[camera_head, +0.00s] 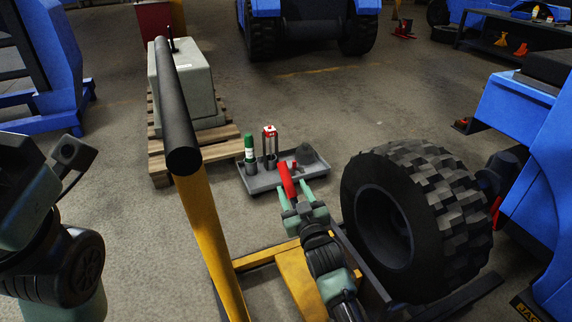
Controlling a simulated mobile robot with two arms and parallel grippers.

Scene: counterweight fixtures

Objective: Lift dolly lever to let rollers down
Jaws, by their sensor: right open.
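The wheel dolly has a yellow frame (207,225) and a black handle bar (175,110) rising on the left. A large black tyre (418,215) stands upright at its right, beside dark bars low on the floor. The red lever (287,180) shows as a tilted red bar at the fingers of my right gripper (293,190). That gripper is open, with one green finger on each side of the lever's lower part. I cannot tell whether either finger touches it. The lever's lower end is hidden by the gripper. My left arm shows at the left edge, its fingers out of view.
A grey tray (262,184) with a green-topped bottle (249,147) and other items lies just beyond the lever. A grey block (182,88) sits on a wooden pallet (165,165). A blue machine (535,140) stands close at right.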

